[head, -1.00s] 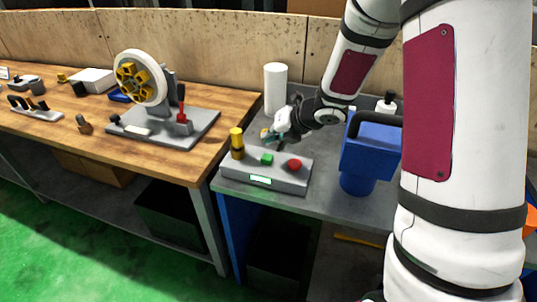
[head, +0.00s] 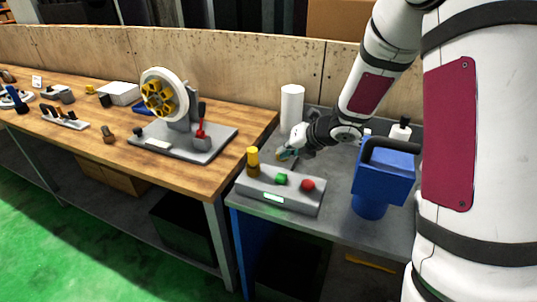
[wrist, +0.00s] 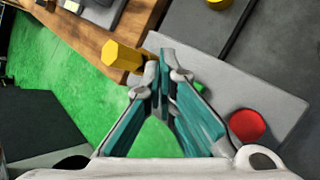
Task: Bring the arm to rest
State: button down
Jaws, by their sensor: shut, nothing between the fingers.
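My gripper (head: 287,154) is shut and empty. In the head view it hangs over the grey bench, just behind the control box (head: 308,202). In the wrist view its teal fingers (wrist: 162,58) meet at the tips above the control box (wrist: 225,80). The box bears a yellow knob (head: 253,160), a green button (head: 281,179) and a red button (head: 307,185). The wrist view shows the yellow knob (wrist: 121,56) left of the fingertips and the red button (wrist: 247,125) to the right. The green button is mostly hidden behind a finger there.
A blue handled container (head: 384,175) stands on the grey bench right of the box. The wheel fixture (head: 185,120) is on the wooden bench at left.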

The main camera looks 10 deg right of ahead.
jog(key=s+d+r+m+t+h, duration=0.1)
jog(key=s+d+r+m+h, duration=0.25)
jog(key=r+m, duration=0.45)
jog(key=s+d+r+m+h, duration=0.3)
jog(key=s+r+m, duration=0.2)
jog(key=r+m, duration=0.3)
jog(key=s+a+r+m+g+y, duration=0.1)
jog(key=s+a+m+g, duration=0.1)
jog(key=s+m, duration=0.6)
jog(key=s+a+r+m+g+y, duration=0.1)
jog(key=s+a+m, duration=0.4)
jog(key=s, duration=1.2)
jog(key=m+g, duration=0.1)
jog(key=m, duration=0.3)
jog(key=shift+s+r, duration=0.15)
jog(key=shift+r, duration=0.05)
jog(key=shift+a, duration=0.2)
